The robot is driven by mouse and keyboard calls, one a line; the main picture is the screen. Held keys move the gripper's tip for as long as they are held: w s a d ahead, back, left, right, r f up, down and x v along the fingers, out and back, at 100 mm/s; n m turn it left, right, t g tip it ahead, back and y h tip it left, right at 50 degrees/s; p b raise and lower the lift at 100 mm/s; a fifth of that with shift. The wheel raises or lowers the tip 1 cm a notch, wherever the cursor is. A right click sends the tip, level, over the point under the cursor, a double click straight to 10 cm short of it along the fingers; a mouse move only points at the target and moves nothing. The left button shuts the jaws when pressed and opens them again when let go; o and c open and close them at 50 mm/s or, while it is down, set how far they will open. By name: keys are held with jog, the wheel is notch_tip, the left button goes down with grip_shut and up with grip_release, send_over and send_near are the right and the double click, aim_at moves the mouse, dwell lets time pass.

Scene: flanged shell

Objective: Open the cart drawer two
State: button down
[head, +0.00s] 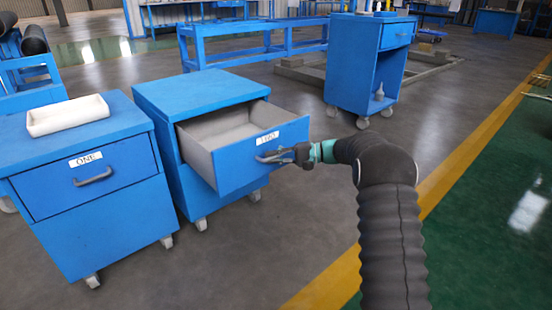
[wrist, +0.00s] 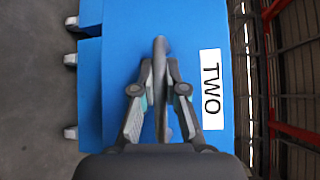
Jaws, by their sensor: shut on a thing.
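The blue cart labelled TWO (head: 200,92) stands in the middle left of the head view. Its drawer (head: 238,165) is pulled well out, and its pale inside looks empty. My gripper (head: 284,155) is at the drawer front in the head view. In the wrist view my gripper (wrist: 160,95) has its fingers on both sides of the drawer handle (wrist: 161,60), shut on it. The TWO label (wrist: 211,89) is just right of the handle there. Part of the handle is hidden by the fingers.
Cart ONE (head: 92,215) stands close on the left with its drawer shut and a white tray (head: 68,115) on top. Another blue cart (head: 370,60) with a small bottle (head: 379,92) stands behind. The grey floor (head: 235,265) in front of the carts is clear.

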jog(key=shift+s, duration=0.1)
jog(key=c, duration=1.2)
grip_release()
jog(key=shift+d, duration=0.1)
jog(key=d+r, duration=0.1)
jog(key=d, duration=1.1)
jog(key=shift+s+r, duration=0.25)
jog(key=shift+s, duration=0.1)
jog(key=shift+w, duration=0.1)
